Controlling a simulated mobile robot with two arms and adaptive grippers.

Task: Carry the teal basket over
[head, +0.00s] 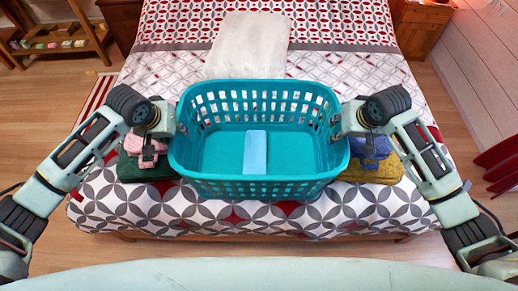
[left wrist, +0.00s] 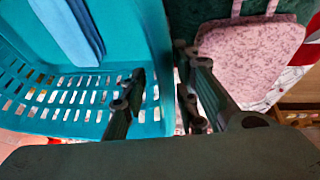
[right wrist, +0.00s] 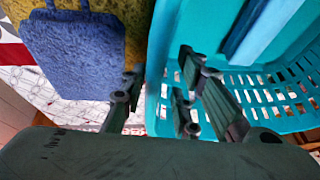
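The teal basket (head: 258,187) is upright at the near end of the bed, with slotted walls and a folded light-blue cloth (head: 256,152) inside. I cannot tell whether its bottom touches the bed. My left gripper (head: 181,130) is at its left rim, and my right gripper (head: 336,130) is at its right rim. In the left wrist view, the fingers (left wrist: 160,95) are close together on either side of the basket wall (left wrist: 150,40). The right wrist view shows the same at the other wall (right wrist: 158,60). Both appear shut on the rim; the contact is partly hidden.
A pink garment (head: 147,154) on dark green cloth lies left of the basket, and a blue garment (head: 372,152) on a mustard cloth (head: 380,172) lies right. A pale blanket (head: 248,45) lies behind on the bed (head: 330,65). Wooden floor (head: 440,105) is open on the right.

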